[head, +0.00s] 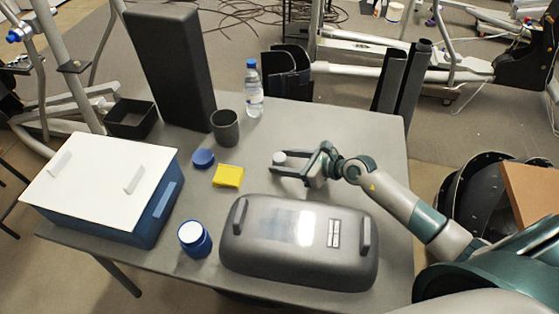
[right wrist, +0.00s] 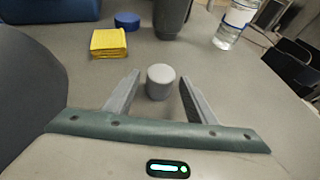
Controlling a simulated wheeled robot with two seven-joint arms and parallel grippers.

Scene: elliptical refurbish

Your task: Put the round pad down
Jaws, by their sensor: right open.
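The round pad (head: 280,158) is a small grey cylinder near the middle of the grey table in the head view. In the right wrist view, the pad (right wrist: 160,82) stands upright between the fingers of my right gripper (right wrist: 160,76), with a gap on each side. It seems to rest on the table top. My right gripper (head: 276,164) is open, low over the table, its fingers pointing left in the head view. My left gripper is not in view.
A yellow cloth (head: 228,176), a blue disc (head: 203,158) and a dark cup (head: 225,128) lie left of the gripper. A bottle (head: 254,92) stands behind. A large grey case (head: 300,265) fills the near side. The table right of the bottle is clear.

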